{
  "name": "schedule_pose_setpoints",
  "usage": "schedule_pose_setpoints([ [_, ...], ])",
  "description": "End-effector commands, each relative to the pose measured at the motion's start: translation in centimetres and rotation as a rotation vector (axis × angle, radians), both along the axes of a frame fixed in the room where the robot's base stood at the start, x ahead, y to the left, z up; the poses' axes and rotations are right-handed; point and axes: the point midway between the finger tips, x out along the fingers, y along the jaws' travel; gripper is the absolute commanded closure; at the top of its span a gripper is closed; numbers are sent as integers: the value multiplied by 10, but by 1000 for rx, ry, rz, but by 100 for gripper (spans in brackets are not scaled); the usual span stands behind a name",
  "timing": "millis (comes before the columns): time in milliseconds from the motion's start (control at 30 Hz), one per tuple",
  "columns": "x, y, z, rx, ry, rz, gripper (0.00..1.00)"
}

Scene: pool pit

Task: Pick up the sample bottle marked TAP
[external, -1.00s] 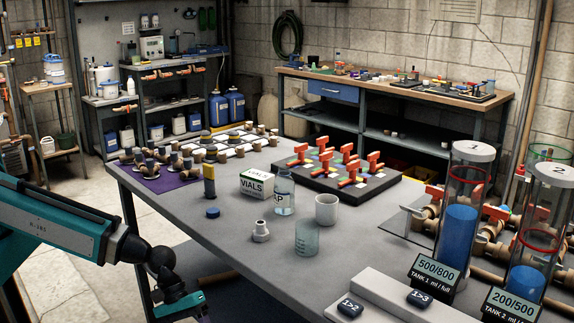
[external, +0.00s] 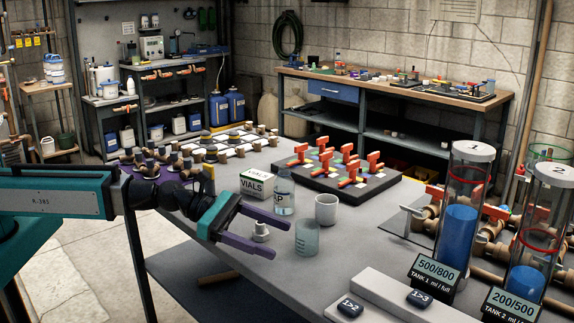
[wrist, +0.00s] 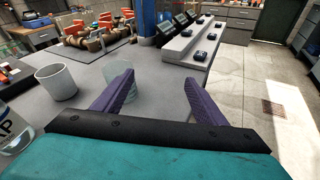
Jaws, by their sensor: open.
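In the wrist view the bottle (wrist: 14,134) is cut off at the left edge. My gripper (external: 273,228) is open and empty, its purple fingers over the table in front of the bottle and apart from it. In the wrist view my gripper's fingers (wrist: 150,92) are spread, with a clear beaker (wrist: 122,86) partly behind the left finger.
The VIALS box (external: 257,184) is close behind the bottle. A small pale fitting (external: 261,232) is beside my fingers. A black valve board (external: 374,183) lies farther back.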

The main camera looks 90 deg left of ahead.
Motion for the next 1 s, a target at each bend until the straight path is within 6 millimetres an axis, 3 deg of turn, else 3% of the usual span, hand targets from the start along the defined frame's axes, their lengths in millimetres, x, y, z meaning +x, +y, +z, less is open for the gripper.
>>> schedule_pose_setpoints([
  [33, 5, 22, 3, -11, -23, 59, 34],
  [200, 15, 93, 30, -53, -119, 252, 34],
  [300, 15, 129, 45, -77, -177, 346, 34],
  [500, 9, 183, 72, -117, -282, 480, 34],
  [700, 0, 225, 78, -150, -354, 583, 34],
  [1000, -3, 237, 29, -168, -308, 631, 34],
])
